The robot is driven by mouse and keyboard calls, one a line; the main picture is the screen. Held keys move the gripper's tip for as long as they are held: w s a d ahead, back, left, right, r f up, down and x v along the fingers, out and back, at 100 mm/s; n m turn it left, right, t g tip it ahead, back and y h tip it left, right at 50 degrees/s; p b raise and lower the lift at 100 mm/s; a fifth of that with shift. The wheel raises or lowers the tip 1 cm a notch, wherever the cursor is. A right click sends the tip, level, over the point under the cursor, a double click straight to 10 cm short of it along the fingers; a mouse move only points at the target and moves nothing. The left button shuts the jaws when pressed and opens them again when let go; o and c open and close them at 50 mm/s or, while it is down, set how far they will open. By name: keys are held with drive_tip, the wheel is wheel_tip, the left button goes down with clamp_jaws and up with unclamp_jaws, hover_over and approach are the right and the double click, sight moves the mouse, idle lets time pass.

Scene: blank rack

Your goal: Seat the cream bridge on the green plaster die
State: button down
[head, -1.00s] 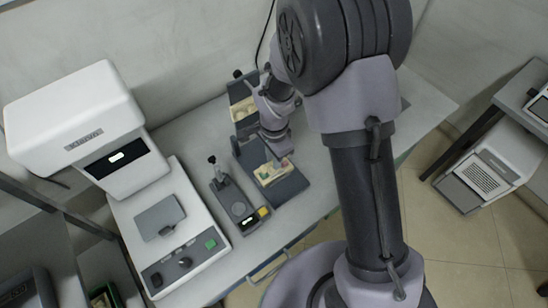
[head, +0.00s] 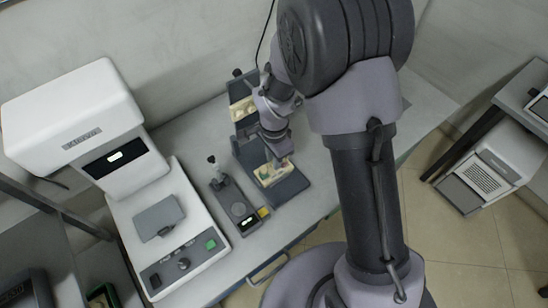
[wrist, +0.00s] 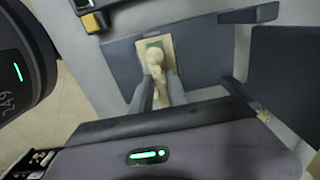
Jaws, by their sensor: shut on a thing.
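My gripper (head: 278,153) is shut on the cream bridge (wrist: 155,62), which shows between and just beyond its two fingers in the wrist view. It is over a cream block (head: 265,180) on a dark grey plate (head: 290,188). A small patch of the green die (wrist: 154,43) shows on the block in the wrist view, beside the bridge's far end. The bridge and fingers hide the rest of the die. I cannot tell whether the bridge touches it.
A dark tray (head: 240,88) with cream pieces stands behind. A small grey device (head: 240,211) with a yellow part is left of the plate, and a large white machine (head: 85,125) is further left. Bare bench lies right of the plate.

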drive_tip(key=shift+f+b, duration=0.85)
drive_tip(key=shift+f, duration=0.2)
drive_tip(key=c, duration=1.2)
unclamp_jaws()
wheel_tip(320, 180, up, 8)
drive_tip(key=p, duration=0.2)
drive_tip(key=shift+f+p, duration=0.15)
drive_tip(key=shift+p, duration=0.15)
